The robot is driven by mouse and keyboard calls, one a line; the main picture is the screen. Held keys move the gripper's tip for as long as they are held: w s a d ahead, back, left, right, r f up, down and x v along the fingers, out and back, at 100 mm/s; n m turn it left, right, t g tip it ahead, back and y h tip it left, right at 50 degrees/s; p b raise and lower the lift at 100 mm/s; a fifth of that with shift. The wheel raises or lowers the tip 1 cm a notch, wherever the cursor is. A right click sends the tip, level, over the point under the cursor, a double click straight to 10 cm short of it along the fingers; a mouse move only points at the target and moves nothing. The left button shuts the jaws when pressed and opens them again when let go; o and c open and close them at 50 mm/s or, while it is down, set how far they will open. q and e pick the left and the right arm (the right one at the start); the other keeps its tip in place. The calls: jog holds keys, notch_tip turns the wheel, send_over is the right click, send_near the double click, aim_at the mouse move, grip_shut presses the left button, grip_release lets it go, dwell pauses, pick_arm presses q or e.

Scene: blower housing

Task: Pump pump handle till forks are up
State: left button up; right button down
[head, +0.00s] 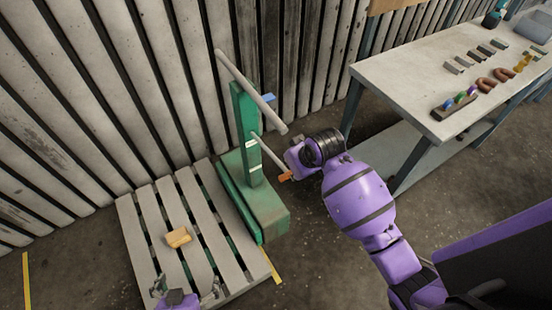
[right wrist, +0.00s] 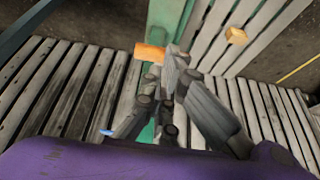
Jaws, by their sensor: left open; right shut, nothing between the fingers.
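The green pallet jack (head: 247,135) stands at the right end of the wooden pallet (head: 141,222). A thin grey lever with an orange tip (head: 285,178), seemingly the pump handle, slants down from its mast. The orange tip also shows in the right wrist view (right wrist: 150,52). My right gripper (head: 291,166) is shut and empty right beside the tip; I cannot tell if they touch. In the right wrist view its fingers (right wrist: 178,62) meet just right of the tip. My left gripper (head: 187,294) is open over the pallet's near edge. The forks are mostly hidden by the pallet slats.
A yellow block (head: 178,237) lies on the pallet. A thick grey bar (head: 250,91) crosses the mast top. A workbench (head: 394,83) with several small parts stands at the right. A slatted wall (head: 120,85) closes off the back. Yellow lines mark the floor.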

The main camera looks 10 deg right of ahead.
pick_arm(q)
jog(key=s+f+g+b, duration=0.2)
jog(key=s+f+b, duration=0.3)
jog(key=s+f, duration=0.2)
pick_arm(e)
notch_tip(320, 180, down, 13)
jog(key=r+p, duration=0.1)
jog(key=r, duration=0.1)
jog(key=r+p, duration=0.2)
jog(key=r, duration=0.1)
jog(key=w+r+p, duration=0.1)
jog(key=r+p, duration=0.1)
jog(key=shift+r, duration=0.35)
jog(key=r, duration=0.3)
jog(key=shift+s+r, duration=0.2)
jog(key=shift+s, duration=0.1)
jog(key=shift+v, duration=1.05)
pick_arm(q)
jog(key=w+r+t, duration=0.2)
jog(key=w+r, duration=0.5)
jog(key=shift+w+r, duration=0.25)
jog(key=shift+w, duration=0.15)
pick_arm(e)
jog(key=r, duration=0.5)
jog(key=shift+w+a+r, duration=0.1)
jog(key=shift+w+a, duration=0.05)
jog(key=shift+w, duration=0.15)
